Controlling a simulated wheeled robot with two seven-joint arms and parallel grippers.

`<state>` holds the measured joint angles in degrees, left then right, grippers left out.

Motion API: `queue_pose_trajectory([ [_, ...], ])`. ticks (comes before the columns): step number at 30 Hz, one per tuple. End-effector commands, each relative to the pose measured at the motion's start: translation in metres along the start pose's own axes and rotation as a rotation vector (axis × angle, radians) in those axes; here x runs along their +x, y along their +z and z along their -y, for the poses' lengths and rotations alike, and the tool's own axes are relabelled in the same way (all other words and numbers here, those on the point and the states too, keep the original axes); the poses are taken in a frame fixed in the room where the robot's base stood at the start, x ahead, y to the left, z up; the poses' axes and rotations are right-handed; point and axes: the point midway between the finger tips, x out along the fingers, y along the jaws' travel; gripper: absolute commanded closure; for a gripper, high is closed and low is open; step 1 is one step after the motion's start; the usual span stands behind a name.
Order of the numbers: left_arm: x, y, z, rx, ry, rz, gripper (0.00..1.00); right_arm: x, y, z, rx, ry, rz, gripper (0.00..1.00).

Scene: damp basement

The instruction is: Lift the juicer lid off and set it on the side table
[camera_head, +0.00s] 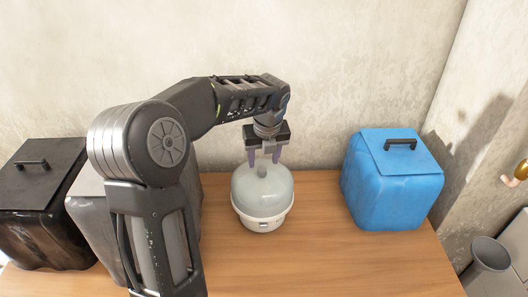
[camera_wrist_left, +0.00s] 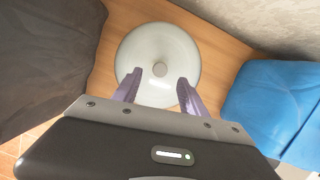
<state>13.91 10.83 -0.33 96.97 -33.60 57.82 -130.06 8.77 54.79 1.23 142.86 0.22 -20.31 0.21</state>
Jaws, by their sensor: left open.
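The juicer (camera_head: 262,222) has a white base and stands upright on the wooden table (camera_head: 330,262). Its pale translucent domed lid (camera_head: 262,190) sits on top, with a small round knob. In the left wrist view the lid (camera_wrist_left: 150,45) appears from above, with its knob (camera_wrist_left: 160,69) near the middle. My left gripper (camera_head: 264,160) is open, pointing down just above the lid. In the wrist view its purple fingers (camera_wrist_left: 158,88) are apart, one on each side of the knob's line; contact cannot be told. My right gripper is not in view.
A blue lidded box (camera_head: 392,190) stands to the right of the juicer. A black lidded box (camera_head: 35,190) and a grey box (camera_head: 92,215), partly hidden by my arm, stand at left. A grey bin (camera_head: 488,256) is at lower right. The table's front middle is clear.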

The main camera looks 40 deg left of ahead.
Motion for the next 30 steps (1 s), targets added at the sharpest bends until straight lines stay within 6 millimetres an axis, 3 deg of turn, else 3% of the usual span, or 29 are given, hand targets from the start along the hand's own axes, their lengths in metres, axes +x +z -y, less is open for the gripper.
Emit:
queue_pose_trajectory([
  [9, 0.043, 0.000, 0.000, -0.001, 0.001, -0.002, 0.50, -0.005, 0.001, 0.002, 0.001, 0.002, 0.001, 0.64],
  [20, 0.050, 0.000, 0.000, -0.001, 0.000, 0.000, 0.50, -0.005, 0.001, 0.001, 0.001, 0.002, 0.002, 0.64],
  [30, 0.050, 0.000, 0.000, -0.002, 0.000, 0.000, 0.76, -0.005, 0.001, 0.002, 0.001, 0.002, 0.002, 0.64],
])
